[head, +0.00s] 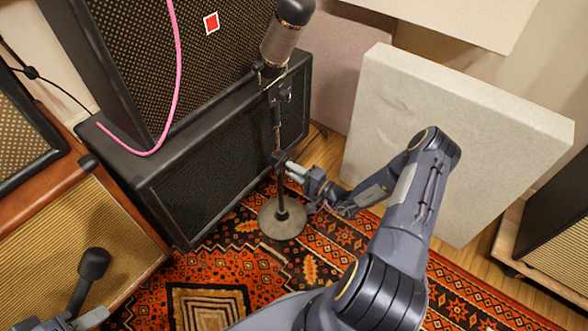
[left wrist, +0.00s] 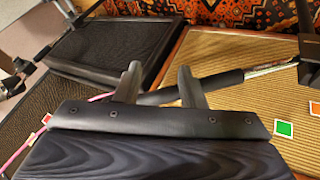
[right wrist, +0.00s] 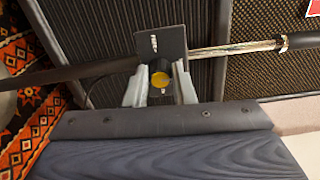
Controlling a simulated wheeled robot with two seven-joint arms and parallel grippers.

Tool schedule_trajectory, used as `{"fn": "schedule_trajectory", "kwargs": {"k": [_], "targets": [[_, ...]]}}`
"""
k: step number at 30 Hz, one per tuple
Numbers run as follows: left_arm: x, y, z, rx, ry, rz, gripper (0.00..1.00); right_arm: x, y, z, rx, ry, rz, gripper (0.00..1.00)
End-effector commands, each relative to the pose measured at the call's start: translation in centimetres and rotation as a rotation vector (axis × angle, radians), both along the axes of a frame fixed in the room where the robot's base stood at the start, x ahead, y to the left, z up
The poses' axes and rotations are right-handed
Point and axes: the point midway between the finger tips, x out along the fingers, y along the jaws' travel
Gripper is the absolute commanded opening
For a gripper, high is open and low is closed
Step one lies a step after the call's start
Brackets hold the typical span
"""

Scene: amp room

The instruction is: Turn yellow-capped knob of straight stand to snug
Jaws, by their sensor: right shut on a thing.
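The straight stand (head: 277,130) rises from a round grey base (head: 283,218) and carries a large microphone (head: 281,42). Its yellow-capped knob (right wrist: 160,80) lies between the fingers of my right gripper (right wrist: 160,92) in the right wrist view, cap facing the camera. In the head view my right gripper (head: 289,168) meets the stand from the right at mid-height; the knob's yellow cap is not visible there. The right fingers are shut on the knob. My left gripper (left wrist: 160,82) has its fingers spread, with nothing gripped; it shows at the lower left of the head view (head: 85,320).
Black amp cabinets (head: 232,150) stand close behind the stand, with a pink cable (head: 178,62) hanging over them. A pale panel (head: 450,130) stands to the right. A black rod (left wrist: 215,86) crosses beyond my left fingers, near a tan-fronted amp (head: 75,250). Patterned rug covers the floor.

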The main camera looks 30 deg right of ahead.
Motion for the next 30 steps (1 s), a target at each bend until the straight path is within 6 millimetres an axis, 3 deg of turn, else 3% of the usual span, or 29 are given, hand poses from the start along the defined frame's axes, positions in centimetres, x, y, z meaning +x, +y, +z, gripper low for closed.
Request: {"fn": "schedule_trajectory", "kwargs": {"k": [21,22,26,30], "targets": [[-0.01,0.0,0.27,0.0,0.0,0.0,0.36,-0.07,0.09,-0.13,-0.065,-0.025,0.002,0.0],[0.0,0.0,0.27,0.0,0.0,0.0,0.36,-0.07,0.09,-0.13,-0.065,-0.025,0.002,0.27],[-0.01,0.0,0.27,0.0,0.0,0.0,0.36,-0.06,0.06,-0.1,-0.065,-0.025,0.001,0.44],[-0.01,0.0,0.27,0.0,0.0,0.0,0.36,-0.04,0.03,-0.08,-0.065,-0.026,0.001,0.45]]}}
